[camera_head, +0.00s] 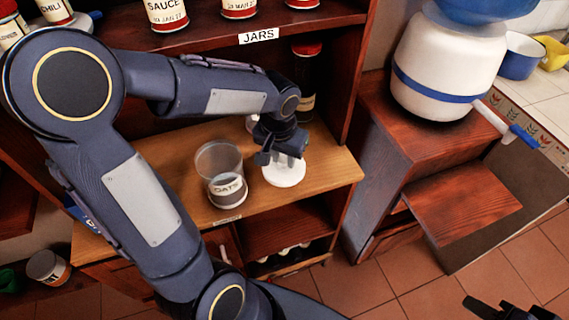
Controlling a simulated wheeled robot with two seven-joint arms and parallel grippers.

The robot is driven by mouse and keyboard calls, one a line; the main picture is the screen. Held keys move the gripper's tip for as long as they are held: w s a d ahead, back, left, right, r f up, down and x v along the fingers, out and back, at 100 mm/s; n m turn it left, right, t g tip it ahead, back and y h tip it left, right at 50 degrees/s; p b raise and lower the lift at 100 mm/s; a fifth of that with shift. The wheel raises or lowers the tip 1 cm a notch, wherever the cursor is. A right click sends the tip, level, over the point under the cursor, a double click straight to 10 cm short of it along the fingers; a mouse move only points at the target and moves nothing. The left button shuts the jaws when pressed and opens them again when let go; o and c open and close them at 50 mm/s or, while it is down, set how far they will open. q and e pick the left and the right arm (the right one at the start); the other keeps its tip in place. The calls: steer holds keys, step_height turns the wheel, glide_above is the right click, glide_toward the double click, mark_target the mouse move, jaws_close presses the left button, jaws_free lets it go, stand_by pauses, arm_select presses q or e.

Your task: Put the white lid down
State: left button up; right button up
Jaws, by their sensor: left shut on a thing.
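The white lid (284,174) is a round disc with a raised middle part, low over or on the light wooden shelf top (165,158). My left gripper (281,157) is above the lid and shut on its raised part, which the fingers partly hide. I cannot tell whether the lid touches the wood. A clear open jar labelled OATS (221,170) stands just left of the lid, with a small gap between them. My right gripper (510,309) shows only in part at the bottom right edge, away from the shelf.
A dark bottle with a red cap (305,75) stands behind my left gripper. A white dispenser with a blue band (447,65) stands on the wooden stand at right. Shelf top is clear at the lid's right.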

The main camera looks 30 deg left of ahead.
mark_target(283, 159)
arm_select(q)
steer(key=shift+w+f, duration=0.2)
steer(key=shift+f, duration=0.1)
steer(key=shift+w+a+f, duration=0.1)
steer(key=shift+w+f, duration=0.05)
steer(key=shift+f, duration=1.55)
steer(key=shift+b, duration=0.3)
steer(key=shift+f, duration=0.25)
steer(key=o, duration=0.9)
steer(key=shift+r, duration=0.15)
steer(key=shift+o, duration=0.2)
